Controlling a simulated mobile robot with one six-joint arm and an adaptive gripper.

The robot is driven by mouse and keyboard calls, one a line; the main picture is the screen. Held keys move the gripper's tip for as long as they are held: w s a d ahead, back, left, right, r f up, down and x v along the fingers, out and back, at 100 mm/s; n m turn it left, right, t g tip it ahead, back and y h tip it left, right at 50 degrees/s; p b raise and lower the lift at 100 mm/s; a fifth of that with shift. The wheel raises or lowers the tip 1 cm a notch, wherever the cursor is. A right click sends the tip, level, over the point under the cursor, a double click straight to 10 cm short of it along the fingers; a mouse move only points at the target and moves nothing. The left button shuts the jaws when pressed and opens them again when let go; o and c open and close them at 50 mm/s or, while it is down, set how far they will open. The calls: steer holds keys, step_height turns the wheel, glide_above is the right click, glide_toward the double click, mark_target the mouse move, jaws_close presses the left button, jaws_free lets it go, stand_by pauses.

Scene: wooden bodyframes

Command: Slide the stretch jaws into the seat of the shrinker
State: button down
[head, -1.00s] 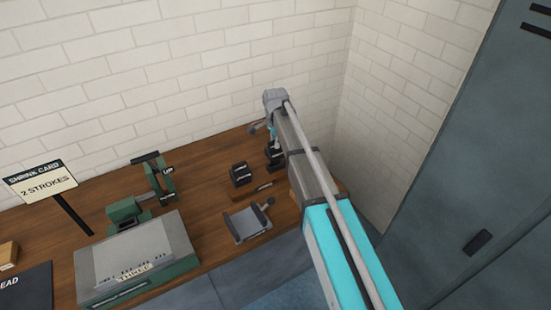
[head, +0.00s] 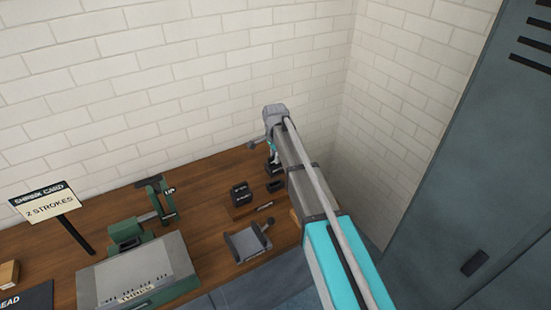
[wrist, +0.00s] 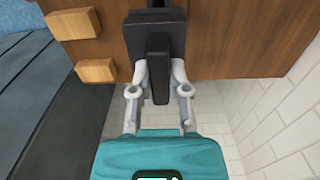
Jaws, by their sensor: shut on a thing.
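In the wrist view my gripper (wrist: 158,68) is shut on a black upright piece (wrist: 158,85), with a wider black part beyond it. Its label is out of sight, so I cannot tell whether it is the stretch jaws. In the head view my gripper (head: 272,148) is at the bench's far right, mostly hidden by my arm, with a dark piece (head: 273,159) under it. A dark holder (head: 275,186) shows below that piece. A labelled black block (head: 241,193) stands to the left. The green machine with the UP lever (head: 128,232), probably the shrinker, stands farther left.
A grey tray-like fixture with a side knob (head: 246,243) lies near the bench front. A grey-topped green box (head: 138,270) and a SHRINK CARD sign (head: 48,202) are left. White brick walls close off the back and right; a locker (head: 470,190) stands right.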

steer(key=shift+r+p, duration=3.55)
steer(key=shift+r, duration=0.45)
steer(key=shift+s, duration=0.2)
